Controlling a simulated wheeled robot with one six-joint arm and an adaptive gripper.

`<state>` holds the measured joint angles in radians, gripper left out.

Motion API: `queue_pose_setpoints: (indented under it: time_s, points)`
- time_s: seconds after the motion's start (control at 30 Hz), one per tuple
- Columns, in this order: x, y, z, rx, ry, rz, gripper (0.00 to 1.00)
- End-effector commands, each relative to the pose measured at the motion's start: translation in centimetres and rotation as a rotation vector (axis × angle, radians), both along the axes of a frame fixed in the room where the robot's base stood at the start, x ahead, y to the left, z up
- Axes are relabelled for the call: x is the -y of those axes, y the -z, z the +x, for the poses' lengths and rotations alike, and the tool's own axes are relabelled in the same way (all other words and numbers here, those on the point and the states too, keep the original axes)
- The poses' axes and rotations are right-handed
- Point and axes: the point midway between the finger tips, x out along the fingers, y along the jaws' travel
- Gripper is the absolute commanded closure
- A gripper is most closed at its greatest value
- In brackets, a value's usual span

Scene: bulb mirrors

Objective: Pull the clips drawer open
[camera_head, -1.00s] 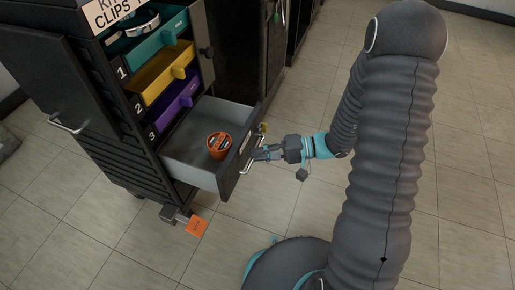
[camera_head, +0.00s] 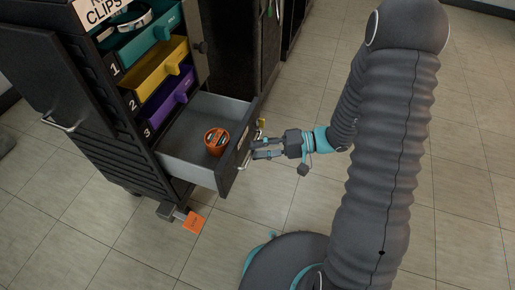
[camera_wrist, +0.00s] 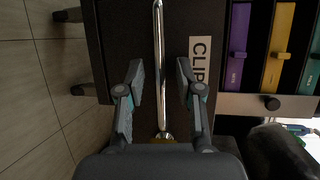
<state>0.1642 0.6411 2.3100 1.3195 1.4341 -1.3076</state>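The clips drawer (camera_head: 205,173) is the grey bottom drawer of the black cabinet and stands pulled well out. An orange round tub (camera_head: 216,140) sits inside it. The drawer's metal bar handle (camera_head: 244,160) is on its dark front; the handle also shows in the wrist view (camera_wrist: 158,60), beside a white "CLIP" label (camera_wrist: 200,65). My gripper (camera_head: 258,148) is at the drawer front, by the handle. In the wrist view, its two fingers (camera_wrist: 160,85) are apart, one on each side of the bar, with gaps visible on both sides.
Above are teal (camera_head: 150,38), yellow (camera_head: 160,80) and purple (camera_head: 168,103) numbered bins. An open cabinet door (camera_head: 45,85) stands at left. An orange tag (camera_head: 194,222) is low by the cabinet's foot.

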Motion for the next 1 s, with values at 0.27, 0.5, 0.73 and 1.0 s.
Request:
queue_pose_setpoints:
  time_s: [0.27, 0.5, 0.73, 1.0]
  points:
    - [4.8, -0.9, 0.4, 0.002, 0.007, 0.0, 0.64]
    - [9.0, -1.6, 0.6, 0.002, 0.006, -0.001, 0.64]
    - [11.0, -2.0, 0.7, 0.001, 0.003, -0.001, 0.64]
    - [11.2, -2.1, 0.7, 0.0, 0.002, 0.0, 0.64]
